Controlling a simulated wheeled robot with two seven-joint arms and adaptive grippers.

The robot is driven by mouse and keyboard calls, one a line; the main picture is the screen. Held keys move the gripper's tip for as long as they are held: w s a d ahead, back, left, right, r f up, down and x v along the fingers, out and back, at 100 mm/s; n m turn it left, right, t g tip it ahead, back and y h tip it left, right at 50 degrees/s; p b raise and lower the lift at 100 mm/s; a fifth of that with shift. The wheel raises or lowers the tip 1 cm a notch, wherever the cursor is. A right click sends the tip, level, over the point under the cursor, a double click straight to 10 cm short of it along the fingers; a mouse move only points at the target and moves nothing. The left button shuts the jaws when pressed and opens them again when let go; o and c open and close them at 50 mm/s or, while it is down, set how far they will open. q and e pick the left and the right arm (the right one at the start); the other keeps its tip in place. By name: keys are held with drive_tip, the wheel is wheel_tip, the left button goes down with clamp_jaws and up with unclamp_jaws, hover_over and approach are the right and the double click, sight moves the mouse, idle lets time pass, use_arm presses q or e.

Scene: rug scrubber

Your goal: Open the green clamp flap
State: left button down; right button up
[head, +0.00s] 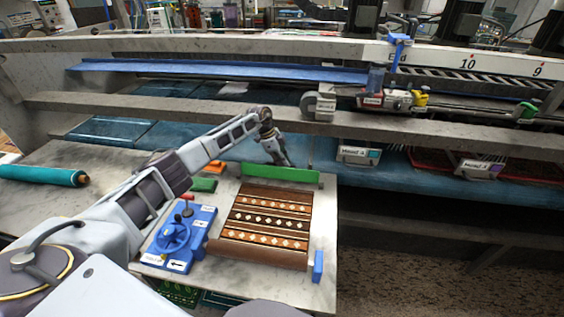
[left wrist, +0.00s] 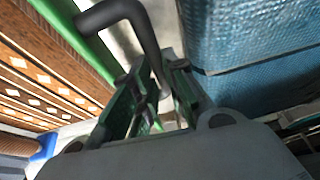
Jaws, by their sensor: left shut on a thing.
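The green clamp flap (head: 282,174) is a long green bar along the far edge of the patterned rug (head: 268,220). The flap shows in the left wrist view as a green strip (left wrist: 72,38) with a dark bent handle (left wrist: 125,14) rising from it. My left gripper (head: 284,160) is at the flap's far side, near its middle. In the left wrist view its fingers (left wrist: 158,97) are shut on the handle, whose end runs between them. The fingers hide the gripped part. My right gripper is not in view.
A blue control box (head: 180,240) with a round knob stands left of the rug. A blue block (head: 318,267) is at the rug's near right corner. A teal roll (head: 45,175) lies on the table at left. A grey rail (head: 230,112) runs behind the flap.

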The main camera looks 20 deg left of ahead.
use_arm(q)
drive_tip(key=shift+w+a+r, duration=0.2)
drive_tip(key=shift+w+r, duration=0.15)
drive_tip(key=shift+r, duration=0.05)
drive_tip(key=c, duration=1.9)
unclamp_jaws()
drive_tip(key=shift+o, duration=1.3)
drive_tip(key=shift+w+f, duration=0.1)
drive_tip(key=shift+o, duration=0.9)
drive_tip(key=shift+w+f, duration=0.2)
drive_tip(key=shift+f, duration=0.05)
drive_tip(key=shift+s, duration=0.1)
drive_tip(key=shift+s+d+f, duration=0.1)
drive_tip(key=v, duration=1.2)
